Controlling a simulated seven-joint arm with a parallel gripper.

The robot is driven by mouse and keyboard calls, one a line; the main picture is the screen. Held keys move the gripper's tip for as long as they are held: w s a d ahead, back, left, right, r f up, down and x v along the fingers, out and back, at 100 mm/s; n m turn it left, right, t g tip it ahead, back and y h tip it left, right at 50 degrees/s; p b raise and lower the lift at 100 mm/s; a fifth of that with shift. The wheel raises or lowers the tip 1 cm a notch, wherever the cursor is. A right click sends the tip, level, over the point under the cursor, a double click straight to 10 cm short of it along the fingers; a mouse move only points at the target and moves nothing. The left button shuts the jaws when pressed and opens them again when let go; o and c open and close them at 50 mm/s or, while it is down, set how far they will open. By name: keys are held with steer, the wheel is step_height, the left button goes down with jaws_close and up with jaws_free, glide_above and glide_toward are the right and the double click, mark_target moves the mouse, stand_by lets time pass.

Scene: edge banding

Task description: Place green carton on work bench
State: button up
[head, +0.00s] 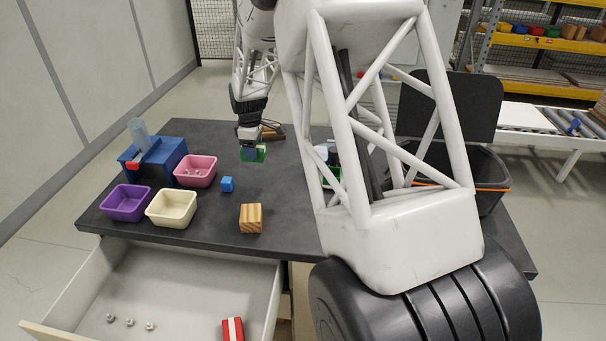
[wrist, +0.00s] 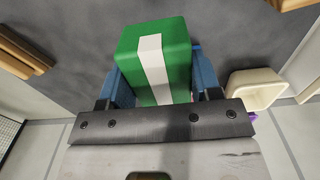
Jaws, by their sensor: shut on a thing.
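The green carton (wrist: 178,50) with a white stripe sits between the blue fingers of my gripper (wrist: 158,72) in the wrist view. The fingers are shut on its two sides. In the head view the carton (head: 261,153) shows as a small green patch at my gripper (head: 250,150), over the back middle of the dark work bench (head: 190,230). Most of it is hidden there by the fingers. I cannot tell whether its underside touches the bench top.
Pink (head: 196,170), purple (head: 126,203) and cream (head: 172,208) bins stand on the left. A blue cube (head: 227,184) and a wooden block (head: 251,218) stand in front of the gripper. An open drawer (head: 180,290) holds a red-and-white carton (head: 233,329). Wooden pieces (head: 272,132) lie behind.

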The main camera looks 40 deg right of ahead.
mark_target(261, 144)
steer(key=d, duration=0.3)
steer(key=shift+w+d+f, duration=0.1)
steer(key=shift+w, duration=0.1)
step_height(261, 144, down, 4)
steer(key=shift+r, duration=0.1)
steer(key=shift+f, duration=0.65)
steer(key=shift+w, duration=0.1)
steer(key=w+d, duration=0.1)
steer(key=w, duration=0.4)
steer(key=w+d+f, duration=0.1)
steer(key=w+d, duration=0.1)
steer(key=w, duration=0.3)
steer(key=w+d, duration=0.2)
steer(key=w, duration=0.3)
steer(key=shift+d+f, duration=0.2)
steer(key=shift+f, duration=0.1)
steer(key=shift+f, duration=1.65)
